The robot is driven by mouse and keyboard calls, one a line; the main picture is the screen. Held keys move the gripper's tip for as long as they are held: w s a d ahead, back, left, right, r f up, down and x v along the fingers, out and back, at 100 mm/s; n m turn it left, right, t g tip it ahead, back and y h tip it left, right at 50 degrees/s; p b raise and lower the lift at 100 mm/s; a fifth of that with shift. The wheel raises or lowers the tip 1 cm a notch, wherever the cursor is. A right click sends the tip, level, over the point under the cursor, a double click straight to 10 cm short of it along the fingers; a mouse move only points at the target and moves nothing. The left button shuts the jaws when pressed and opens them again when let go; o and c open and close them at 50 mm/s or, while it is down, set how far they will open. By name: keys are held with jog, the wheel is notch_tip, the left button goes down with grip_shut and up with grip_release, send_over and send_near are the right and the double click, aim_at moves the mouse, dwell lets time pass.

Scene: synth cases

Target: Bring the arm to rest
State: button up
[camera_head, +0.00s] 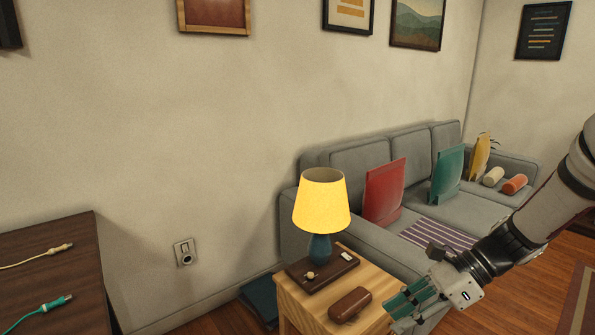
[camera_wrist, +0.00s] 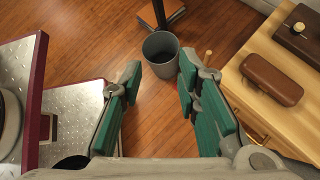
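My arm (camera_head: 540,215) reaches in from the right edge of the head view and slopes down to the left. My gripper (camera_head: 402,300) hangs by the right front of the wooden side table (camera_head: 300,312), with its green finger pads pointing left and down. In the wrist view my gripper (camera_wrist: 160,75) is open, with a wide empty gap between the green pads. Floor and a grey bin (camera_wrist: 161,52) show beyond the gap. Whether the gripper touches the table is not clear from the head view.
A lit lamp (camera_head: 322,203), a dark tray-like box (camera_head: 322,270) and a brown case (camera_head: 350,304) stand on the side table. A grey sofa (camera_head: 360,160) with cushions is behind. A dark table (camera_head: 50,265) with cables is at left. Floor shows below the gripper.

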jog(key=s+r+n+h, duration=0.55)
jog(key=s+n, duration=0.45)
jog(key=s, duration=0.4)
jog(key=s+r+n+h, duration=0.4)
jog(key=s+r+n, duration=0.3)
jog(key=s+n, duration=0.45)
notch_tip(320, 180, up, 23)
jog(key=s+m+t+p, duration=0.1)
jog(key=t+p, duration=0.3)
jog(key=p, duration=1.8)
jog(key=shift+s, duration=0.2)
